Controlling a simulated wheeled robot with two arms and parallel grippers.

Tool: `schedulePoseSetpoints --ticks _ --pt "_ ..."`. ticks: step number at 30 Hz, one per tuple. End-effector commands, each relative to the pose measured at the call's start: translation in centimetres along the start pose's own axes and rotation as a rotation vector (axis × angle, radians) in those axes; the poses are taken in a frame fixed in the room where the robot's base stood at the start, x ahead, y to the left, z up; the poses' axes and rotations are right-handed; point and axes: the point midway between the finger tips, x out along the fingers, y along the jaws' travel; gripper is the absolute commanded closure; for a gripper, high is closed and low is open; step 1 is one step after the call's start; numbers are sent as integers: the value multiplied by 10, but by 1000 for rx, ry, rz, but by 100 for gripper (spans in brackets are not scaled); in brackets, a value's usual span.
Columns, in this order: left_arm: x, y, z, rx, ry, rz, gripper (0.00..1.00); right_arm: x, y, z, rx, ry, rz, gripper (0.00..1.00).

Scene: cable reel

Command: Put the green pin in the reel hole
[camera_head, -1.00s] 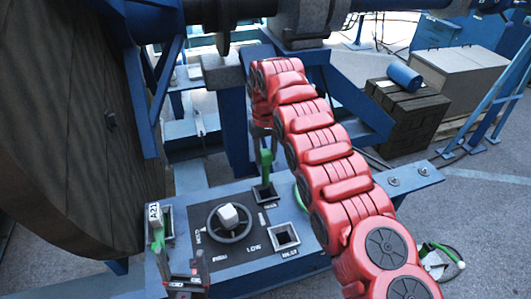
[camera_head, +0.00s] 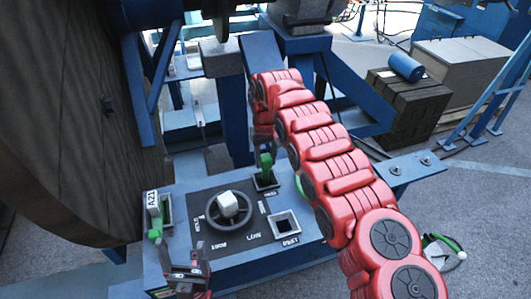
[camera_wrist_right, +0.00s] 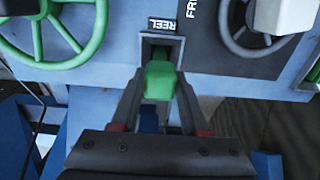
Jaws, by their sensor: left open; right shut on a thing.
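The green pin (camera_head: 265,161) stands upright at the back socket of the control panel, its lower end hidden in the opening. My right gripper (camera_head: 264,143) is shut on its upper part. In the right wrist view, the green pin (camera_wrist_right: 158,80) sits between the two fingers, in line with the square reel hole (camera_wrist_right: 161,50), which is marked REEL. How deep the pin sits cannot be told. My left gripper (camera_head: 186,268) is open and empty near the panel's front left edge.
A grey handwheel (camera_head: 229,210) is in the panel's middle. An empty square socket (camera_head: 285,226) is front right. A tag marked A21 (camera_head: 152,202) and a green piece (camera_head: 154,234) are at the left socket. The large wooden reel (camera_head: 70,130) stands left.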

Motion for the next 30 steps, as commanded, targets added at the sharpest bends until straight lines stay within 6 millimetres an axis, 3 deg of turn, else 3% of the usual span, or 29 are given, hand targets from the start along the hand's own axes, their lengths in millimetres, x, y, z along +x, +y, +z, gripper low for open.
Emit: schedulePoseSetpoints --ticks 8,18,30 --pt "3 0 0 0 0 0 20 20 0 0 -1 0 1 100" --pt "-20 1 3 0 0 0 20 48 0 -1 -1 2 1 100" --pt "-25 1 4 0 0 0 20 55 0 -1 -1 2 1 100"
